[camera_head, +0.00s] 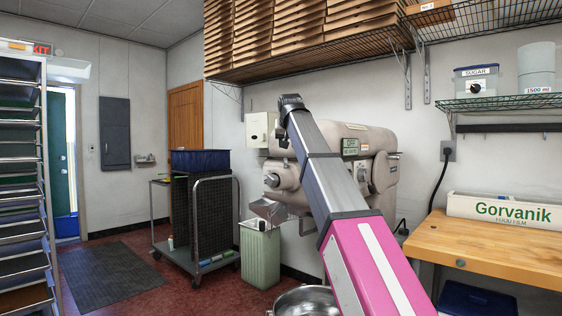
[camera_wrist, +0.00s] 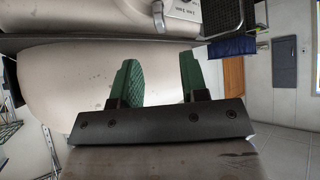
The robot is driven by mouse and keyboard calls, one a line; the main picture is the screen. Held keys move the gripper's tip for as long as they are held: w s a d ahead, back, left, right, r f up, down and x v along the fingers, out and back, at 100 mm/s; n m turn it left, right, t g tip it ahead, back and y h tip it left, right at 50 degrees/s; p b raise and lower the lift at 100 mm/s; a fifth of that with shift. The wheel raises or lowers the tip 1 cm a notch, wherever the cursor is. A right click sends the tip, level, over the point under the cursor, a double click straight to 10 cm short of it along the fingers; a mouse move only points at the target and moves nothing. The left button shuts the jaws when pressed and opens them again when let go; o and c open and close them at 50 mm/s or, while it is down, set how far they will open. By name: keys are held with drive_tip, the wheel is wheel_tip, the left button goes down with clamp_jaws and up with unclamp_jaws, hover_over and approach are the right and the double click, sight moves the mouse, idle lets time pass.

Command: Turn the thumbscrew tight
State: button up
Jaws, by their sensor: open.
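A large beige mixer (camera_head: 372,140) stands against the wall in the head view. On its left end is a round metal hub with a small knob (camera_head: 271,180); I cannot tell whether this knob is the thumbscrew. My pink and grey arm crosses in front of the mixer, and my gripper is not clearly visible there. In the wrist view my gripper (camera_wrist: 159,61) has its two green fingers apart with nothing between them. The mixer's beige body (camera_wrist: 70,80) is behind the fingers. A silver handle-like part (camera_wrist: 158,15) shows at the top, beyond the fingertips.
A green ribbed bin (camera_head: 260,258) stands below the mixer's left end, and a metal bowl (camera_head: 305,300) is at the bottom. A cart (camera_head: 212,235) is to the left. A wooden bench (camera_head: 500,247) is at right, with wire shelves above. The floor mat (camera_head: 110,275) is clear.

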sight(286, 159)
drive_tip(key=x, duration=1)
drive_tip(key=shift+f, duration=0.15)
clamp_jaws()
